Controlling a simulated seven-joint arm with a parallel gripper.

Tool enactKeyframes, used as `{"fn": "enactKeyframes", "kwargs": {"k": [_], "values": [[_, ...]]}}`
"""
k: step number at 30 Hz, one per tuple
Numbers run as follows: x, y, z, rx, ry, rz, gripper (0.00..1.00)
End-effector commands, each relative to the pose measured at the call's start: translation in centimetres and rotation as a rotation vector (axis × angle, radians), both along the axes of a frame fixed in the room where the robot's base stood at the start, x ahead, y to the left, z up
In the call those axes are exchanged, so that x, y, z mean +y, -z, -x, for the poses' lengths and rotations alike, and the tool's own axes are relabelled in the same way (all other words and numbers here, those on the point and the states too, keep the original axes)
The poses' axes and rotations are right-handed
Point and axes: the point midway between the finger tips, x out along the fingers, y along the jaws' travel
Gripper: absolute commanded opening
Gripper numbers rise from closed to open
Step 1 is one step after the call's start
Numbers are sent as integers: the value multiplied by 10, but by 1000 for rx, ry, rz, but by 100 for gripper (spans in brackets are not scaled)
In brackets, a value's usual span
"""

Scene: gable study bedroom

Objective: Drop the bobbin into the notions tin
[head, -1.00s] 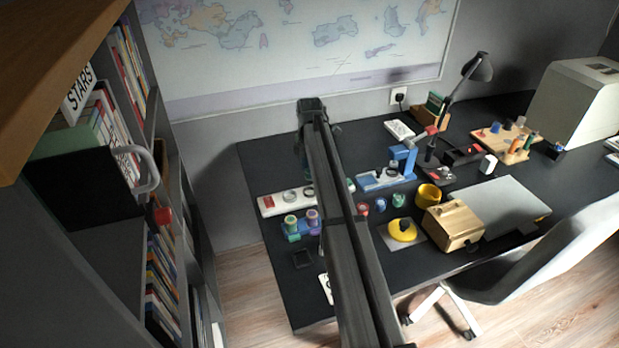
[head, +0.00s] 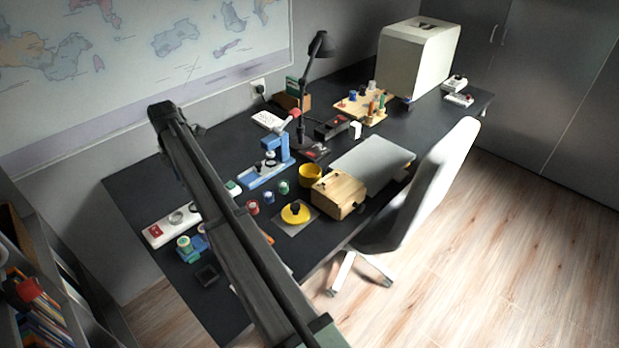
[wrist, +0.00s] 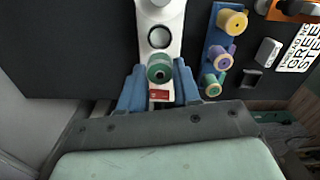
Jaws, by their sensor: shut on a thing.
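My gripper (wrist: 160,88) shows in the wrist view, its two blue fingers shut on a teal-green bobbin (wrist: 159,69). The bobbin is in front of a white strip (wrist: 143,28) with a red label; I cannot tell how high above it. In the head view my arm crosses in front of the desk, and the gripper and held bobbin cannot be made out. An open yellow tin (head: 310,178), which looks like the notions tin, stands mid-desk, left of the wooden box. A yellow lid with a dark knob (head: 296,212) lies in front of it.
A blue rack (wrist: 213,48) holds several spools right of the strip. Small red (head: 253,207), blue (head: 269,197) and green (head: 284,187) spools stand left of the tin. A wooden box (head: 338,194), a blue stand (head: 268,172) and a black lamp (head: 322,46) are near it.

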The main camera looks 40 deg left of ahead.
Motion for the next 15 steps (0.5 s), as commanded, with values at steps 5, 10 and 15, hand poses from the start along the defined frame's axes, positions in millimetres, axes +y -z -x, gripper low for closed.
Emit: {"fn": "enactKeyframes", "kwargs": {"k": [5,10,15], "values": [[0,0,0,0,0,0,3],[-1,0,-4,0,4,0,3],[-7,0,-35,0,37,0,3]]}}
